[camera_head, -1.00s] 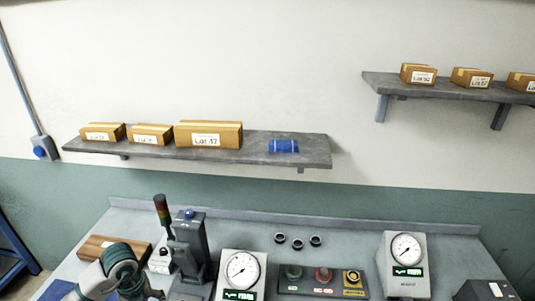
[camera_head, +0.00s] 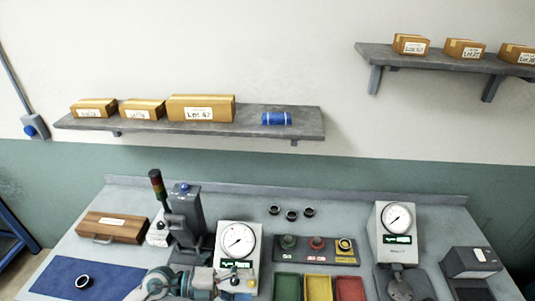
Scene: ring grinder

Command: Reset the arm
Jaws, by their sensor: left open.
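My left gripper (camera_head: 214,283) is at the bottom of the view, in front of the left gauge station. It looks open and seems to hold nothing; its fingertips are small and hard to make out. My left arm (camera_head: 160,281), grey and teal, reaches in low over the bench. My right gripper is not in view. Three dark rings (camera_head: 292,215) stand at the back middle of the bench. Another ring (camera_head: 83,282) lies on the blue mat (camera_head: 40,265) at the left, apart from the gripper.
Left gauge (camera_head: 238,240) and right gauge (camera_head: 397,217) flank a button panel (camera_head: 316,256). Green (camera_head: 287,288), yellow (camera_head: 318,288) and red (camera_head: 350,288) trays lie in front. A signal-light machine (camera_head: 187,215) and wooden case (camera_head: 112,227) stand left, a dark box (camera_head: 471,262) right. Shelves hold boxes.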

